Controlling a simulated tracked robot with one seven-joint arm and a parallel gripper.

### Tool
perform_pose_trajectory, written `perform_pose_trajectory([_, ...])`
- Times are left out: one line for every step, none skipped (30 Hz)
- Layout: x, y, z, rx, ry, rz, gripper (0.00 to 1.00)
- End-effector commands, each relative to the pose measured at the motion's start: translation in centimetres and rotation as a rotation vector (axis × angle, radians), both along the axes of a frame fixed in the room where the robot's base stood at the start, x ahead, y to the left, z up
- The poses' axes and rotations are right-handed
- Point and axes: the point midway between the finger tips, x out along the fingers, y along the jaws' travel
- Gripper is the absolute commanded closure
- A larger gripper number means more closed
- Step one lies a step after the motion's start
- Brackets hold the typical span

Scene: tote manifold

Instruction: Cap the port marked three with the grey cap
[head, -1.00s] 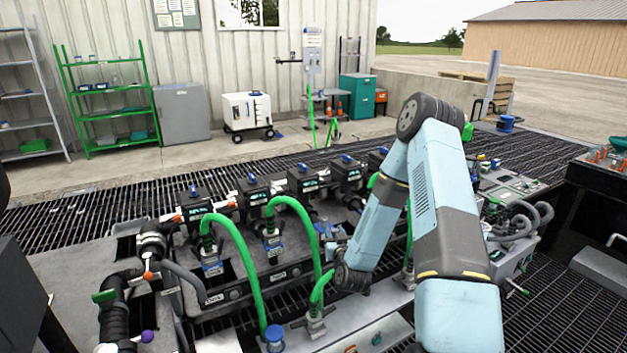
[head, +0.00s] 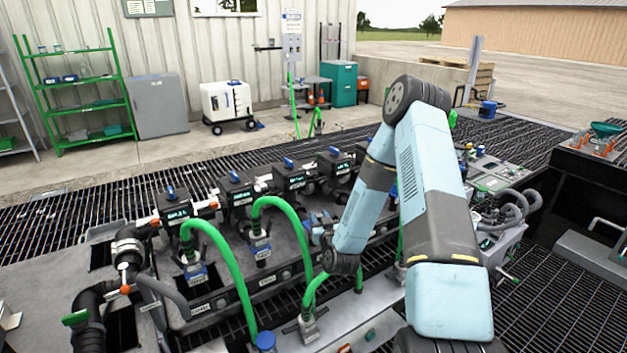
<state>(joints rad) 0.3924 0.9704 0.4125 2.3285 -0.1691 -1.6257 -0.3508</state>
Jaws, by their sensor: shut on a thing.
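The manifold (head: 228,292) is a long dark block with a row of black valve units with small green displays and blue tops, such as this valve unit (head: 237,194). Green hoses (head: 228,262) loop down from couplings on its ports. My gripper (head: 321,232) is low at the manifold's middle, left of my wrist. It is shut on a small greyish piece, apparently the grey cap, too small and partly hidden to make out. The port in front of it is hidden by my gripper and arm. I cannot read which port is marked three.
Another green hose (head: 316,288) rises close beside my wrist from a metal fitting (head: 308,326). A blue-capped fitting (head: 265,341) stands at the front. Grey hoses (head: 512,208) and equipment lie right of my arm. A white wheeled cart (head: 227,101) stands by the wall.

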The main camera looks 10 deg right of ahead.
Motion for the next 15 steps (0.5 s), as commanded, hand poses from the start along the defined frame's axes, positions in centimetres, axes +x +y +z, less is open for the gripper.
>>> perform_pose_trajectory([0.9, 0.0, 0.9, -0.003, -0.007, 0.021, 0.98])
perform_pose_trajectory([1.4, 0.0, 1.4, -0.004, -0.008, 0.038, 0.98])
perform_pose_trajectory([2.3, 0.1, 2.2, -0.006, -0.009, 0.065, 0.98])
perform_pose_trajectory([3.0, 0.1, 2.8, -0.007, -0.008, 0.086, 0.98])
perform_pose_trajectory([3.7, 0.2, 3.5, -0.007, -0.009, 0.109, 0.98])
perform_pose_trajectory([4.5, 0.2, 4.3, -0.008, -0.009, 0.139, 0.98])
perform_pose_trajectory([5.2, 0.2, 5.0, -0.008, -0.009, 0.161, 0.98])
perform_pose_trajectory([5.8, 0.2, 5.7, -0.008, -0.008, 0.182, 0.98])
perform_pose_trajectory([6.6, 0.2, 6.6, -0.007, -0.008, 0.21, 0.98])
perform_pose_trajectory([7.1, 0.2, 7.2, -0.007, -0.006, 0.228, 0.98])
perform_pose_trajectory([7.5, 0.2, 7.8, -0.007, -0.005, 0.246, 0.98])
perform_pose_trajectory([8.1, 0.1, 8.5, -0.006, -0.005, 0.266, 0.98])
perform_pose_trajectory([8.4, 0.0, 8.9, -0.006, -0.003, 0.277, 0.98])
perform_pose_trajectory([8.6, 0.0, 9.3, -0.006, -0.002, 0.287, 0.98])
perform_pose_trajectory([8.9, -0.1, 9.7, -0.005, -0.002, 0.296, 0.98])
